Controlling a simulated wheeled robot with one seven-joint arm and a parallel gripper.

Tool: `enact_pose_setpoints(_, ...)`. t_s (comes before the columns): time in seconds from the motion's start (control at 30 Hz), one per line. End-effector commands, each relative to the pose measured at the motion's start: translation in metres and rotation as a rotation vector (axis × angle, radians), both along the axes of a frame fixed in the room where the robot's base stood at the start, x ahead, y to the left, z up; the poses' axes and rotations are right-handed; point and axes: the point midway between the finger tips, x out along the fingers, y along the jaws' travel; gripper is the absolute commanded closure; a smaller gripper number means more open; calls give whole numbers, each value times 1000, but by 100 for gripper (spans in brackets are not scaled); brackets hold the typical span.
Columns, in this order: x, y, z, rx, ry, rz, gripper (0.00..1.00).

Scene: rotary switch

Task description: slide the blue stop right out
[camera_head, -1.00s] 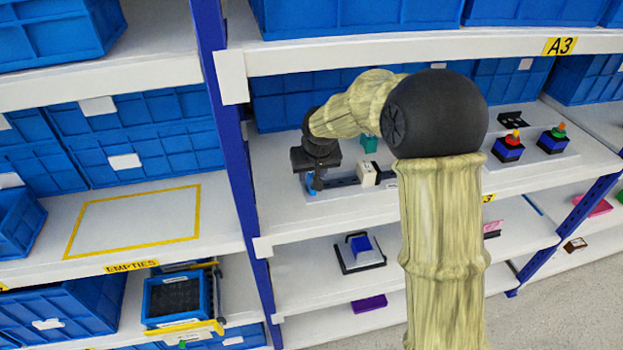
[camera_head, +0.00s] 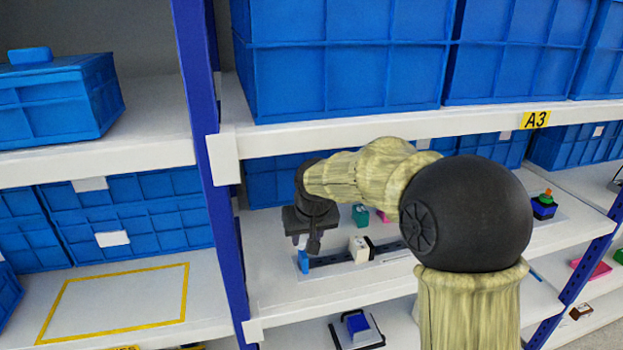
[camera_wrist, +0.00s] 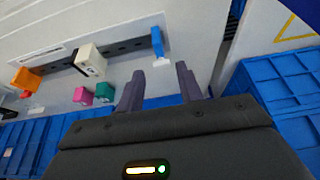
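The blue stop (camera_head: 303,262) stands upright at the left end of a dark slotted rail (camera_head: 330,260) on the middle shelf. In the wrist view the blue stop (camera_wrist: 157,42) sits at the rail's right end, beyond my fingertips. My gripper (camera_head: 315,245) hangs just above and beside that end in the head view. In the wrist view its two fingers (camera_wrist: 160,72) are apart with nothing between them. A white block (camera_wrist: 90,60) sits on the rail farther along.
A teal block (camera_wrist: 104,92) and a pink block (camera_wrist: 82,96) stand beside the rail, and an orange block (camera_wrist: 25,78) is near its other end. A blue shelf post (camera_head: 220,200) rises left of my gripper. Blue bins (camera_head: 265,180) stand behind. The upper shelf (camera_head: 350,128) overhangs.

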Motion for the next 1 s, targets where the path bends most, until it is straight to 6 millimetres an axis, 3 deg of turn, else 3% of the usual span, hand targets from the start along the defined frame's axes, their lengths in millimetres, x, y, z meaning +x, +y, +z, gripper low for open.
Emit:
enact_pose_setpoints(0.13, -13, -19, -7, -10, 12, -19, 64)
enact_pose_setpoints(0.27, -43, -53, -23, -23, 40, -57, 64)
enact_pose_setpoints(0.5, -123, -124, -59, -35, 100, -160, 64)
enact_pose_setpoints(0.63, -172, -155, -76, -31, 131, -225, 64)
enact_pose_setpoints(0.8, -213, -174, -91, -24, 156, -276, 64)
enact_pose_setpoints(1.0, -219, -175, -93, -23, 159, -281, 64)
